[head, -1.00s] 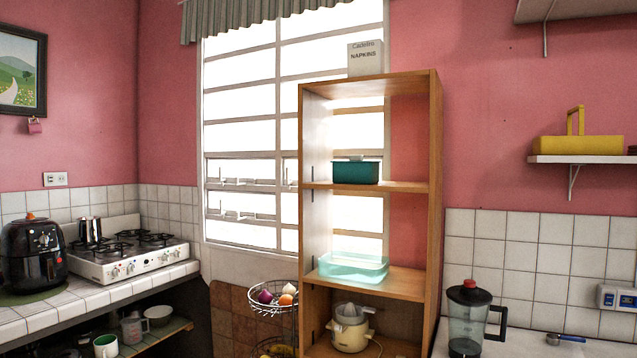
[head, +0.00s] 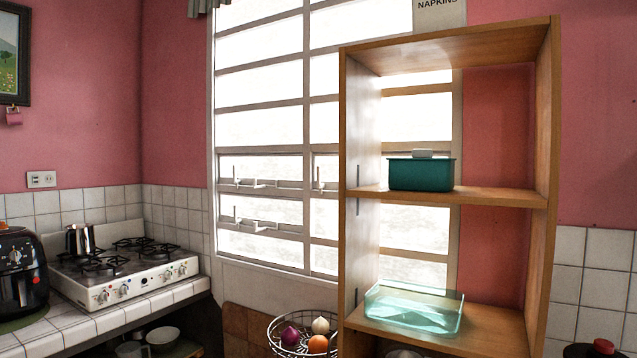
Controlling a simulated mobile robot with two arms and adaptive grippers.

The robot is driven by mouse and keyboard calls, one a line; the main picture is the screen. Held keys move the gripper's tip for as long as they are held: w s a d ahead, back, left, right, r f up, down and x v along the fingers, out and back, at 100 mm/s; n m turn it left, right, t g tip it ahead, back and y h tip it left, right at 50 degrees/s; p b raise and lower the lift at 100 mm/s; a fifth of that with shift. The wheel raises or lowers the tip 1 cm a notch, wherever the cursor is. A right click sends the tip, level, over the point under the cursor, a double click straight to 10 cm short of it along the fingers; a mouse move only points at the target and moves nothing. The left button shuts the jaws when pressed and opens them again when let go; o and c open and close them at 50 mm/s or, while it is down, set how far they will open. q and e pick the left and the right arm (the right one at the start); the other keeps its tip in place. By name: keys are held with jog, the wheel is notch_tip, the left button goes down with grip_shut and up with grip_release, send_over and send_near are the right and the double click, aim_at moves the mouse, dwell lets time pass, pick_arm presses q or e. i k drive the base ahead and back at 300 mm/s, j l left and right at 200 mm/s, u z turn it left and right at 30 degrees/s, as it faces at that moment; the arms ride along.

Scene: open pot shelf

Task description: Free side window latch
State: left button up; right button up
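The window (head: 258,125) has white bars and bright panes on the back wall. White latches and handles sit on its lower panes: one set on the upper small pane (head: 262,184), one set on the pane below it (head: 262,226), and an upright latch (head: 319,180) close to the shelf's left side. The open wooden shelf (head: 548,130) stands in front of the window's right part and hides some of it. Whether any latch is locked is too small to tell. Neither of my grippers is in view.
The shelf holds a teal box (head: 421,173) and a clear teal tray (head: 413,308). A wire basket (head: 285,330) with onions and an orange fruit stands below the window, left of the shelf. The stove (head: 125,270) and air fryer (head: 20,270) sit on the tiled counter at left.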

aim_at(320, 186)
jog(key=i+j+z, duration=0.1)
jog(key=i+j, duration=0.15)
jog(key=i, duration=0.3)
jog(key=i+j+z, duration=0.1)
jog(key=i+j, duration=0.2)
jog(key=i, duration=0.3)
jog(key=i+j+z, duration=0.1)
jog(key=i+j, duration=0.2)
jog(key=i, duration=0.25)
jog(key=i+j+z, duration=0.1)
jog(key=i+j, duration=0.3)
jog(key=i, duration=0.15)
